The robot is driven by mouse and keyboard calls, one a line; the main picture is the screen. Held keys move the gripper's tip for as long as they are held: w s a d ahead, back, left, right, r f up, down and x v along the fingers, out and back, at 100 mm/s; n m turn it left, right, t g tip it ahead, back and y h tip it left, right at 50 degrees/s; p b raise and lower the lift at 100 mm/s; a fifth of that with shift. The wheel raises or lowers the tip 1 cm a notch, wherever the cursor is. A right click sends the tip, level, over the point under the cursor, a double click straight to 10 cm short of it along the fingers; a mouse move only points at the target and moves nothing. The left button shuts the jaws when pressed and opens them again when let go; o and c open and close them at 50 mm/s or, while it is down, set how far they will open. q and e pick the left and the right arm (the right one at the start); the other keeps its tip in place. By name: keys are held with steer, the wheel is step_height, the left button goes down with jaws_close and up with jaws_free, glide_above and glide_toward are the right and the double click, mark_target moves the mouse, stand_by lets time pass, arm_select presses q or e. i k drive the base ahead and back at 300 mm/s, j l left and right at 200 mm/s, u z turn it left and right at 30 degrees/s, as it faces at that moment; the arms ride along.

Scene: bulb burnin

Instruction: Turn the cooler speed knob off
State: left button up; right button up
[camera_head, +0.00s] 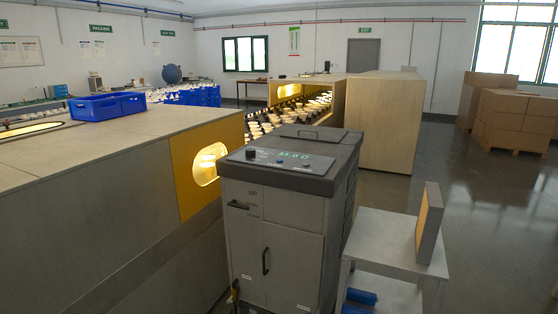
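The cooler (278,230) is a grey cabinet with a dark top, standing upright at the centre of the head view. A dark round knob (250,154) sits at the panel's left end. Its pointer and label are too small to read, so I cannot tell its setting. A small blue button or light (280,161) is to its right. Neither of my grippers is in view, and nothing touches the panel.
A long bench (90,190) with a yellow end panel and lit opening is left of the cooler. A blue crate (107,106) stands on it. A grey side table (400,240) with an upright panel (429,222) is at right. Open floor lies beyond, with stacked boxes (511,120).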

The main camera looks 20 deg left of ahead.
mark_target(249, 152)
steer(key=i, duration=1)
steer(key=j, duration=0.05)
